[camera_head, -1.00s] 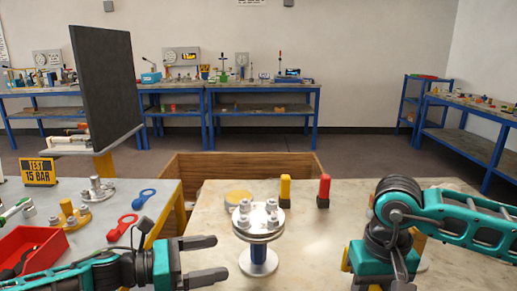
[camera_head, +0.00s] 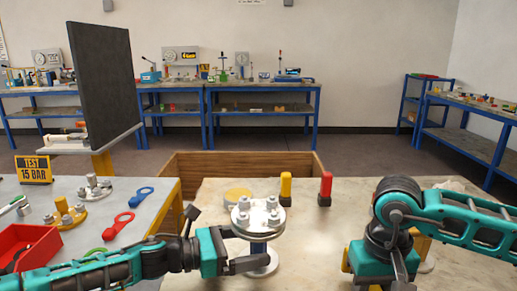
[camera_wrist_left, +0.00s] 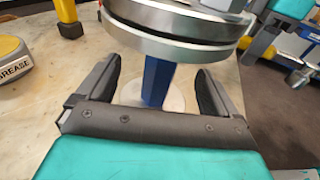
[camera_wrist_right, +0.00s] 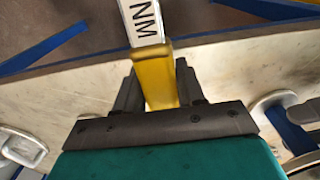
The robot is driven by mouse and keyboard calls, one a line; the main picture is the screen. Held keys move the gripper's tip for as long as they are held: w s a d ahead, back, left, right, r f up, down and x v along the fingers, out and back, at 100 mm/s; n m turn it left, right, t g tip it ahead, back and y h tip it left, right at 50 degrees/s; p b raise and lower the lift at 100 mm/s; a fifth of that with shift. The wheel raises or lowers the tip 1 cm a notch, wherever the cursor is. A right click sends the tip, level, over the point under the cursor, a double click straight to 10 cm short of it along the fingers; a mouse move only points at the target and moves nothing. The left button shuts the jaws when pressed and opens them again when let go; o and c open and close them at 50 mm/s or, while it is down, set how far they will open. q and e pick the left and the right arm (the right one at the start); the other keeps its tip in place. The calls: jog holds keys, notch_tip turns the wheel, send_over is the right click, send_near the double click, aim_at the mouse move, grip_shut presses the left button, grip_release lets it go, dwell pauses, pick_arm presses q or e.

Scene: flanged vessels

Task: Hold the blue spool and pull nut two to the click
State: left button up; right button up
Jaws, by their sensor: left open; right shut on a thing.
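The blue spool stands upright on the near table, with a steel top flange (camera_head: 257,217) carrying several bolts and nuts. Its blue neck (camera_wrist_left: 158,80) shows in the left wrist view between the two fingers of my left gripper (camera_wrist_left: 160,82), which is open around it with a gap on each side. The spool's round base (camera_wrist_left: 172,102) rests on the table. I cannot tell which nut is number two. In the right wrist view my right gripper (camera_wrist_right: 155,78) is shut on the yellow grip (camera_wrist_right: 155,80) of a wrench whose white bar (camera_wrist_right: 143,22) reads "NM".
A yellow grease tin (camera_head: 238,195) and yellow (camera_head: 286,187) and red (camera_head: 325,188) upright markers stand behind the spool. The left table holds a red tray (camera_head: 28,247), red (camera_head: 118,225) and blue (camera_head: 141,197) ring tools, and a "TEST 15 BAR" sign (camera_head: 34,169).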

pick_arm(q)
jog(key=shift+w+d, duration=0.25)
jog(key=shift+d, duration=0.3)
jog(key=c, duration=1.5)
